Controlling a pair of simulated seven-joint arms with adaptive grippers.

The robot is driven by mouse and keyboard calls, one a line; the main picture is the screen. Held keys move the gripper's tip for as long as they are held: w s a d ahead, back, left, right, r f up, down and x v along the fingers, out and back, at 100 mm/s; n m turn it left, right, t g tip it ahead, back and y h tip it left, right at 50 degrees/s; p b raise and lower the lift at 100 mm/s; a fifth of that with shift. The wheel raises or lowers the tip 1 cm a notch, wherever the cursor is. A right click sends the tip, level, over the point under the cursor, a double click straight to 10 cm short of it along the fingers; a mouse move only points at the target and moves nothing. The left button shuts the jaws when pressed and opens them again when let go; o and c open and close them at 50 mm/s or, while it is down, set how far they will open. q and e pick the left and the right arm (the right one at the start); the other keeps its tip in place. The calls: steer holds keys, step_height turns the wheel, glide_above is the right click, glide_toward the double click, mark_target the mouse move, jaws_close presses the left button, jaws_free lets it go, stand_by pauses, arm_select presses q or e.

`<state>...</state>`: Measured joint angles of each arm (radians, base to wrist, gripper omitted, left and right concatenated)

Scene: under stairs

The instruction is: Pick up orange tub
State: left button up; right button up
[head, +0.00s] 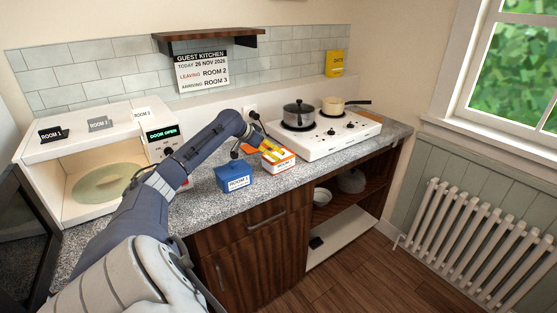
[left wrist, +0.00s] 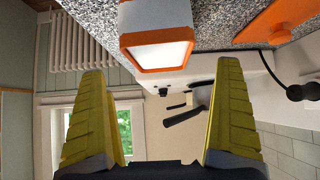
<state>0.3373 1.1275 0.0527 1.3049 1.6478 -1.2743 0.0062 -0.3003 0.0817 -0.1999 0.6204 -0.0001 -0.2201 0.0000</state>
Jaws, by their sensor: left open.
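The orange tub (head: 280,163) stands on the speckled counter by the front left of the hob. It looks white and orange, and my gripper partly covers it in the head view. In the left wrist view the tub (left wrist: 157,30) shows at the top, with white sides and an orange edge around a pale face. My left gripper (head: 272,152) has yellow fingers, open and empty, close to the tub. In the left wrist view the tub lies just beyond and between the open fingertips (left wrist: 160,72); contact is not visible. My right gripper is out of view.
A blue tub (head: 235,178) stands left of the orange one. An orange piece with a knob, like a lid (left wrist: 275,25), lies on the counter close by. The white hob (head: 325,138) holds a grey pot (head: 299,114) and a cream pan (head: 333,106). An open microwave (head: 85,150) is left.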

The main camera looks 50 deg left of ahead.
mark_target(277, 154)
arm_select(q)
steer(key=shift+x, duration=2.85)
steer(key=shift+r, duration=0.1)
steer(key=c, duration=1.5)
